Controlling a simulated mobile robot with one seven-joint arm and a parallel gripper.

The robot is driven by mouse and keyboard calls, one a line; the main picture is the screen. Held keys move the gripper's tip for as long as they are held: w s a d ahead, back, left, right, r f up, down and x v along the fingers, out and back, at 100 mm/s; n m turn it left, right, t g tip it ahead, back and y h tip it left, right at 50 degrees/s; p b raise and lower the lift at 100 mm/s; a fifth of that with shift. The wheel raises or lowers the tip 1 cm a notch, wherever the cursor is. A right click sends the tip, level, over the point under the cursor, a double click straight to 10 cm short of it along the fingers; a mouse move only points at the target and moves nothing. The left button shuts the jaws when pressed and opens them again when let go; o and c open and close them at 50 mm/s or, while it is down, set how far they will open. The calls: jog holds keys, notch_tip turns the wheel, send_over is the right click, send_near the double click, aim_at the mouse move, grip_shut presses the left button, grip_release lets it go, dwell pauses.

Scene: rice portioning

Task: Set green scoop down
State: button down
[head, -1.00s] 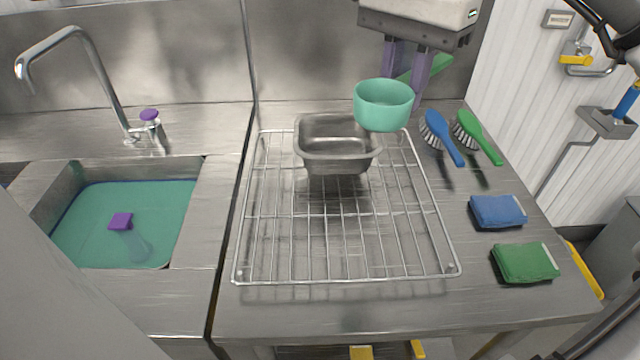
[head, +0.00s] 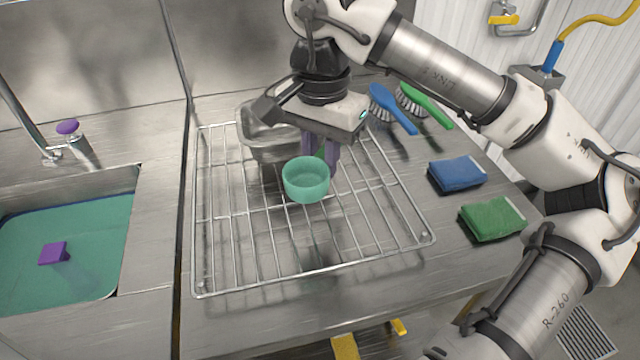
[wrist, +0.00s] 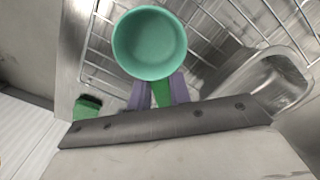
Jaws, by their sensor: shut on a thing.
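The green scoop (head: 306,181) is a round, empty-looking cup with a short green handle. My gripper (head: 322,160) is shut on that handle with its purple fingers, and the cup sticks out in front of them, opening upward. In the wrist view the scoop (wrist: 150,43) is at the top middle, with the gripper (wrist: 161,93) on its handle below. The scoop is over the wire rack (head: 230,282); I cannot tell whether it touches the bars.
A metal pan (head: 262,143) sits on the rack behind and left of the scoop. Right of the rack lie a blue brush (head: 393,107), a green brush (head: 425,104), a blue sponge (head: 457,175) and a green sponge (head: 491,219). A water-filled sink (head: 75,245) is at left. The rack's front is bare.

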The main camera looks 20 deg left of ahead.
aim_at(320, 203)
jog(key=shift+f, duration=3.25)
jog(key=shift+f, duration=0.2)
jog(key=c, duration=1.3)
grip_release()
jog(key=shift+r, duration=0.1)
notch_tip(320, 203, up, 12)
jog(key=shift+r+b, duration=0.15)
jog(key=shift+b, duration=0.3)
